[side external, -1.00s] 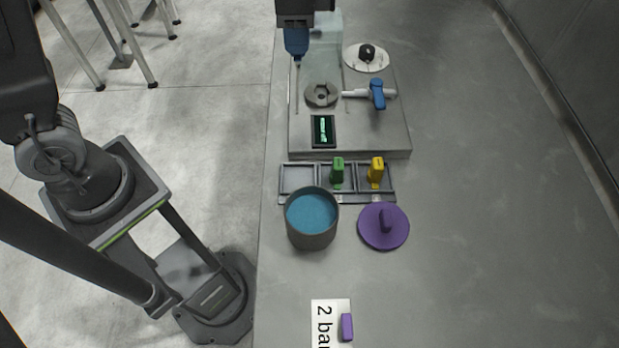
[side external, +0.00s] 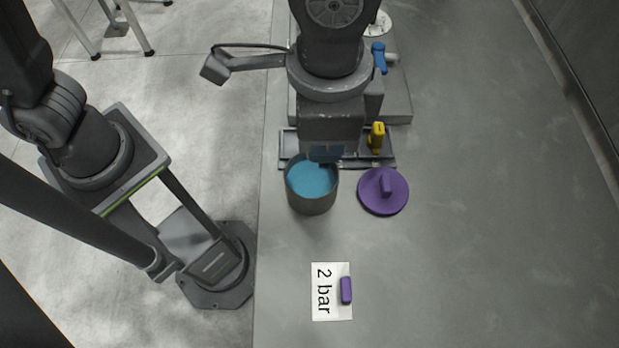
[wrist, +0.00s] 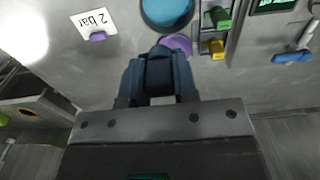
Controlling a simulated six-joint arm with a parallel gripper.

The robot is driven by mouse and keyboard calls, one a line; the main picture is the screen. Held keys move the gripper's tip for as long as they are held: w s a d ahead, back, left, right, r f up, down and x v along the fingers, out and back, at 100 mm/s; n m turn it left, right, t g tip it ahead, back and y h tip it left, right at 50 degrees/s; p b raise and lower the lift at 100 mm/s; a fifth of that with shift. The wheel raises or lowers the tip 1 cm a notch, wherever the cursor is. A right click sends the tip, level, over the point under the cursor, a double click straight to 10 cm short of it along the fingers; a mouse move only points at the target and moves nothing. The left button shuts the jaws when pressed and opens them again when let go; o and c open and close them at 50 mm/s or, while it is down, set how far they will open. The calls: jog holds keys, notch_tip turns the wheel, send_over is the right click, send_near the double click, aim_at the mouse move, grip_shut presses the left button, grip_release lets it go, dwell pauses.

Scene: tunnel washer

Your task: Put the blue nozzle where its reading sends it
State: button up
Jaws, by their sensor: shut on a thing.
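My gripper (side external: 325,160) points down over the grey three-slot tray (side external: 286,146), at the back rim of the dark pot. In the wrist view, the dark blue fingers of my gripper (wrist: 160,58) are shut on a dark blue piece (wrist: 159,76) between them, which I take as the blue nozzle; its shape is mostly hidden. A yellow nozzle (side external: 377,136) stands in the right slot. A green nozzle (wrist: 220,17) shows in the wrist view. The test station's display (wrist: 272,4) has green text, cut off and unreadable here.
The dark round pot (side external: 312,200) has a teal inside. A purple lid with a knob (side external: 383,192) lies to its right. A white "2 bar" card (side external: 322,303) with a purple block (side external: 346,290) lies in front. A blue-handled valve (side external: 379,58) stands behind. The right side is clear.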

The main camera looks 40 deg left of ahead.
jog(key=shift+f, duration=2.05)
jog(key=o, duration=1.1)
jog(key=shift+c, duration=0.2)
jog(key=shift+r, duration=0.1)
notch_tip(320, 180, up, 14)
jog(key=shift+f, duration=0.15)
